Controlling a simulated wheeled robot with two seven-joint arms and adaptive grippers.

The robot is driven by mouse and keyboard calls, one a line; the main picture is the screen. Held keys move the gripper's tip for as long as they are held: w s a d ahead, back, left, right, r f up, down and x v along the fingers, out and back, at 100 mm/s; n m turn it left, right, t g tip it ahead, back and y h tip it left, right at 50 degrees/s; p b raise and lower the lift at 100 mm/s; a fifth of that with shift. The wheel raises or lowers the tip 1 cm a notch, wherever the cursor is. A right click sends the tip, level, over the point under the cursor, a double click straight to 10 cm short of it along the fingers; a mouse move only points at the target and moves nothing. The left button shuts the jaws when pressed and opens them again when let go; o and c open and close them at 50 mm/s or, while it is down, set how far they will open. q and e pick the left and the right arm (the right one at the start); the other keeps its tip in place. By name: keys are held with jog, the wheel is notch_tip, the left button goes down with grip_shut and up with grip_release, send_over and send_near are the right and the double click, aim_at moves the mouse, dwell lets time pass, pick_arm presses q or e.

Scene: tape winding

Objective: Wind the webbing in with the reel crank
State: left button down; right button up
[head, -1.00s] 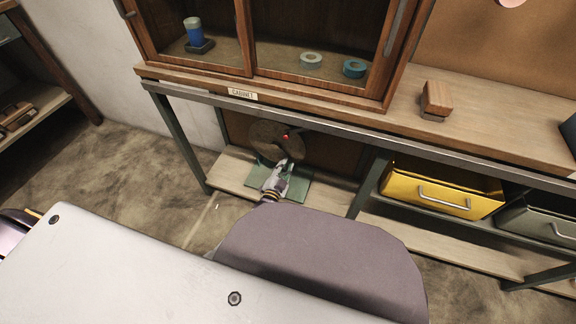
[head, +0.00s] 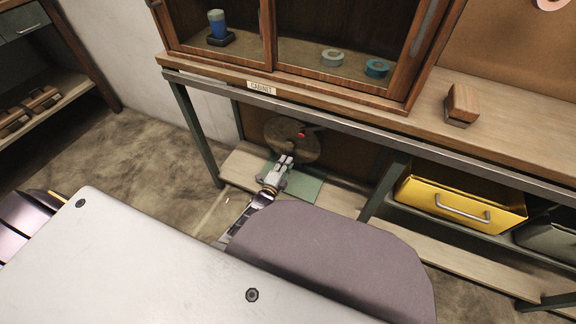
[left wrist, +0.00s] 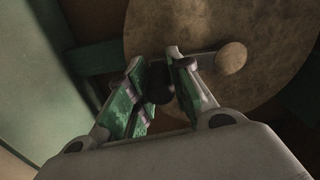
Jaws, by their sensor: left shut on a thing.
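The reel (head: 312,150) is a round brown disc under the cabinet bench, above a green base plate (head: 308,187), with a small red part (head: 302,133) near its centre. My left gripper (head: 287,160) is in front of the disc's lower part. In the left wrist view the disc (left wrist: 275,95) fills the right side, with a round hub (left wrist: 232,57) and a thin crank arm (left wrist: 203,53) running from it towards my fingers. My left gripper (left wrist: 163,75) is shut on the dark crank handle (left wrist: 159,85), partly hidden by the fingers. I cannot make out the webbing. My right gripper is not in view.
The bench's green leg (head: 195,130) stands left of the reel, and its front edge (head: 340,121) runs above. A yellow bin (head: 450,203) is on the right. A wooden block (head: 462,103) lies on the bench top. Open floor (head: 140,150) lies to the left.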

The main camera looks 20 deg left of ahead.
pick_arm(q)
jog(key=shift+a, duration=0.1)
dwell(0.3)
jog(key=c, duration=1.3)
grip_release()
jog(key=shift+o, duration=0.2)
jog(key=s, duration=1.2)
jog(key=shift+a, duration=0.2)
